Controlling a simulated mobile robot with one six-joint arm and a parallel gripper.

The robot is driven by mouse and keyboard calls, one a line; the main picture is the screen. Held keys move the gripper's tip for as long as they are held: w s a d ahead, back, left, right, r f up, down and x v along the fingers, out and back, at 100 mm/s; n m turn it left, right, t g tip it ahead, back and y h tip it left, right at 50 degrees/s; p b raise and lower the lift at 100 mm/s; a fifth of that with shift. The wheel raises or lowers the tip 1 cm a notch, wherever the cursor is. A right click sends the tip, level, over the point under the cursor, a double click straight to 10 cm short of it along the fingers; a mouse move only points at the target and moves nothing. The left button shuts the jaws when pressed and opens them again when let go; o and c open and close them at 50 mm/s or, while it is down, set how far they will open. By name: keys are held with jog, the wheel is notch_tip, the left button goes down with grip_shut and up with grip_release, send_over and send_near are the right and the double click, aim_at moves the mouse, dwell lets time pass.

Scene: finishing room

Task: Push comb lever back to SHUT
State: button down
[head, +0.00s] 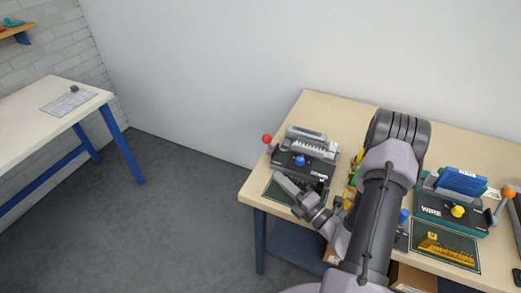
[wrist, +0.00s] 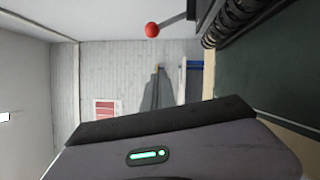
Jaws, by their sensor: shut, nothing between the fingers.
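The comb machine (head: 305,152) is a dark unit with a pale comb row and a blue knob, on the left end of the wooden bench. Its lever has a red ball knob (head: 267,139) at the machine's left side, standing up.
A dark green mat (head: 272,191) lies under my gripper. My arm hides the bench's middle. To the right stand a WIRE machine (head: 447,205) with an orange knob (head: 508,192) and a mat with yellow pieces (head: 445,245). Left of the bench is open floor (head: 150,215).

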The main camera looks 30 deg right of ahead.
aim_at(269, 145)
jog(key=b+x, duration=0.2)
jog(key=x, duration=0.7)
jog(key=shift+w+a, duration=0.25)
jog(key=shift+w, duration=0.05)
jog(key=w+d, duration=0.1)
jog(key=w+d+r, duration=0.1)
jog(key=d, duration=0.1)
jog(key=shift+w+d+b, duration=0.1)
jog(key=shift+d+b, duration=0.15)
jog(key=shift+b, duration=0.15)
